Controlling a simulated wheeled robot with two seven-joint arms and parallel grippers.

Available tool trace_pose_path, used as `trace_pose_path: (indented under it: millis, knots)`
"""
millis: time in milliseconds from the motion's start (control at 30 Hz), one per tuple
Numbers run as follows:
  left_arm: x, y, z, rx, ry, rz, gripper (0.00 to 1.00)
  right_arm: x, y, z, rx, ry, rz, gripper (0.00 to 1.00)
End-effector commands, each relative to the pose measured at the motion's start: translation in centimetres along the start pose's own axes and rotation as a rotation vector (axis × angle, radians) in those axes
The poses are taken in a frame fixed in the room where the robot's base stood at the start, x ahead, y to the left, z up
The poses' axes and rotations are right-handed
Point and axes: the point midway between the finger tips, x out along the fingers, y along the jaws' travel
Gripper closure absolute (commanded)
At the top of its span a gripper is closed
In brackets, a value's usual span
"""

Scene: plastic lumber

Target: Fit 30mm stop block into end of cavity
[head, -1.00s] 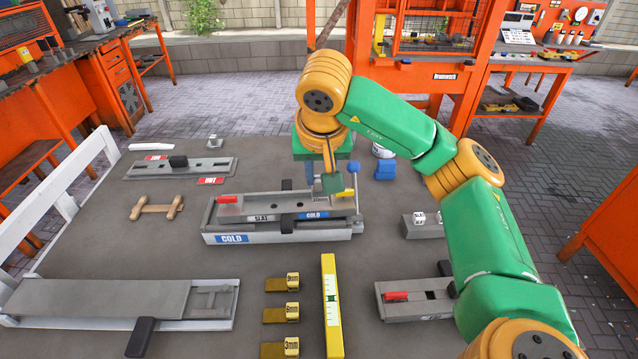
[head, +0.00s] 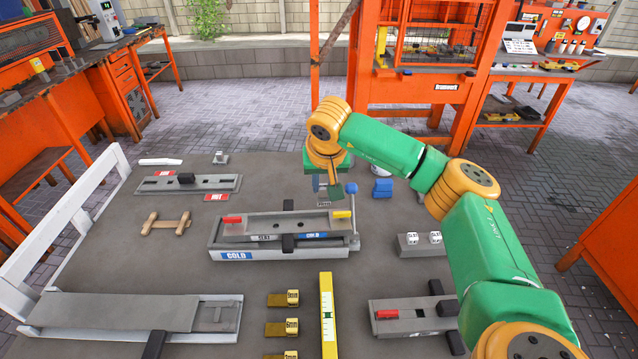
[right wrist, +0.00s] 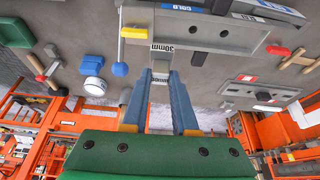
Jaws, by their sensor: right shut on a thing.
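The mould (head: 222,240) labelled COLD and SLAT lies in the middle of the table, with its long cavity facing up. My right gripper (right wrist: 161,78) is shut on the 30mm stop block, whose label (right wrist: 163,47) faces the right wrist camera. In the head view the gripper (head: 325,190) points down near the mould's far right end, and the block's small label (head: 324,203) shows by the far edge. The block appears outside the cavity; its exact height and any contact are unclear. The left gripper is out of view.
A yellow handle (head: 342,214) and a blue-ended lever (head: 352,190) stand at the mould's right end. A red handle (head: 232,219) is at its left. A blue object (head: 382,187) sits behind right.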

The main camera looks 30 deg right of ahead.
Motion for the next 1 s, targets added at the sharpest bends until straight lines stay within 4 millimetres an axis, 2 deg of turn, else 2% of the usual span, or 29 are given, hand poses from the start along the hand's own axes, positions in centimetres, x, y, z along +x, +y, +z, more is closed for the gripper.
trace_pose_path:
  millis: [267,700,1000]
  knots:
    - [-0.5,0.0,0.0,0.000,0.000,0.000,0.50,-0.2,-0.1,0.0,-0.001,0.002,0.001,1.00]
    - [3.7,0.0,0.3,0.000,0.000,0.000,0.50,4.9,0.0,2.1,0.000,0.001,0.002,1.00]
    - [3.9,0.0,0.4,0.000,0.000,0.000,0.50,5.3,-0.1,2.3,0.000,0.002,0.001,1.00]
